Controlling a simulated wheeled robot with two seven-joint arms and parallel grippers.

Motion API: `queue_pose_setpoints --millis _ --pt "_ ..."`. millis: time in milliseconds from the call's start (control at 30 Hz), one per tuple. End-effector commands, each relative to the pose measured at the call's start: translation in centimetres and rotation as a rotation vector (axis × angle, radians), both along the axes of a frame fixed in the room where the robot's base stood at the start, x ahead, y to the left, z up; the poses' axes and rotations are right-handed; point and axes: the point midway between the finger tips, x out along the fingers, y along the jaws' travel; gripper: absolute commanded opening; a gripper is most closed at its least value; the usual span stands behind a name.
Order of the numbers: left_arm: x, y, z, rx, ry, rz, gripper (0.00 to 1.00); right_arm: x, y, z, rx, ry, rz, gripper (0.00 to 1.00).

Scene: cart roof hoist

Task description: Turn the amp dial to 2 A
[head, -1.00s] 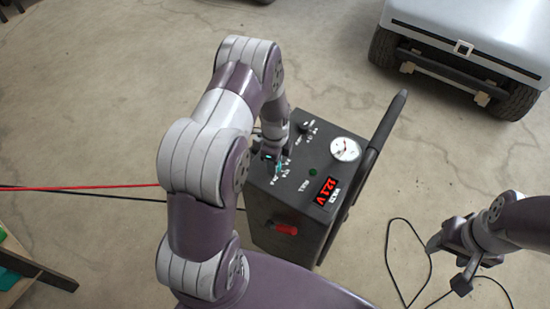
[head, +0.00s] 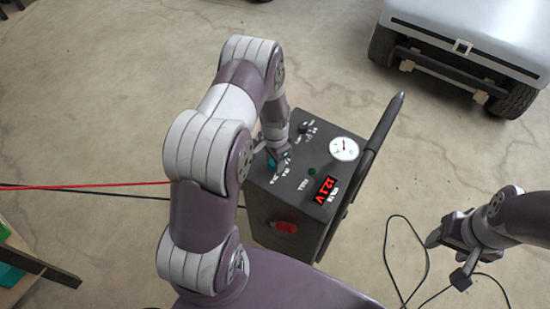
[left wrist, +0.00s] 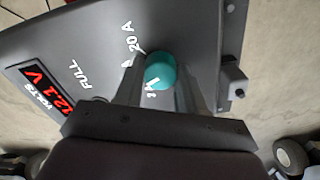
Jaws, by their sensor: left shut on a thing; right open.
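The amp dial is a round teal knob (left wrist: 160,71) on the sloping dark top of the charger (head: 258,215). My left gripper (head: 277,158) reaches down over it. In the left wrist view the fingers are shut on the dial, one on each side. A "20 A" label shows just above the knob; other labels beside it are partly hidden by the fingers. I cannot read which mark the dial points to. My right gripper (head: 448,260) is open and empty, right of the charger and apart from it.
Cables lie on the floor.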

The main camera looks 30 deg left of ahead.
Motion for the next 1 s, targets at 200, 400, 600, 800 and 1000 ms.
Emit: queue_pose_setpoints --millis 200,400,600,800,1000 --pt "0.03 0.03 0.1 0.0 -0.001 0.197 0.09 0.0 0.0 0.4 0.0 0.0 0.0 0.57" --pt "0.01 0.02 0.07 0.0 0.0 0.359 0.09 0.0 0.0 0.6 0.0 0.0 0.0 0.57" --pt "-0.02 0.01 0.03 0.0 0.0 0.48 0.09 0.0 0.0 0.75 0.0 0.0 0.0 0.57" --pt "-0.02 0.0 0.01 0.001 0.001 0.554 0.09 -0.01 0.0 0.81 0.0 0.0 0.0 0.57" --pt "-0.03 0.01 -0.01 0.001 0.001 0.587 0.09 0.0 0.0 0.84 0.0 0.0 0.0 0.57"
